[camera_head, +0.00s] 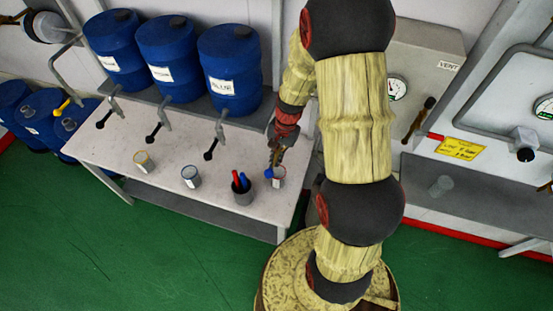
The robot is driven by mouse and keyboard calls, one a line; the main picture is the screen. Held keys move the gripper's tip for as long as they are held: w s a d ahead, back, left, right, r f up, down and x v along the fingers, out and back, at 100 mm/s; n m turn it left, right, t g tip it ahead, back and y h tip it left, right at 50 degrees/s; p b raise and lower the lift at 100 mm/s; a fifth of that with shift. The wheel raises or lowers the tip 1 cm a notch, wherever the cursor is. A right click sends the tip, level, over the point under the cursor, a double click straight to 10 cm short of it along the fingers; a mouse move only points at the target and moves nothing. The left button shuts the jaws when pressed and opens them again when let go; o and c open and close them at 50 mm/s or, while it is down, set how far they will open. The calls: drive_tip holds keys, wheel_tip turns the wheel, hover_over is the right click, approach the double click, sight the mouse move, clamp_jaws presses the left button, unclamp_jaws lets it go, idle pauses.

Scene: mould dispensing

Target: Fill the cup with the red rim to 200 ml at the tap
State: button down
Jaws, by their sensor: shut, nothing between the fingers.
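A small pale cup (280,180) with reddish colour near its top stands at the right end of the white bench. My gripper (273,162) is shut and empty, pointing down just above and beside this cup. It partly covers the cup, and I cannot tell whether they touch. Three taps with black-knobbed handles stand along the back of the bench: a left tap (112,106), a middle tap (163,120) and a right tap (219,134). The fill level in the cup is too small to tell.
A yellowish-rimmed cup (144,161), a greyish cup (190,178) and a dark holder (242,196) with red and blue sticks stand on the bench (120,157). Labelled blue barrels (168,62) stand behind. A clear cup (440,185) sits on the grey right counter.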

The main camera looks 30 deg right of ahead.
drive_tip(key=shift+s+a+f+t+h+b, duration=0.1)
drive_tip(key=shift+a+f+t+h+b, duration=0.1)
drive_tip(key=shift+f+t+h+b, duration=0.25)
drive_tip(key=shift+s+a, duration=0.1)
drive_tip(key=shift+s+a+f+b, duration=0.2)
drive_tip(key=shift+f+b, duration=0.15)
drive_tip(key=shift+f, duration=0.25)
drive_tip(key=shift+w, duration=0.1)
idle(6.8)
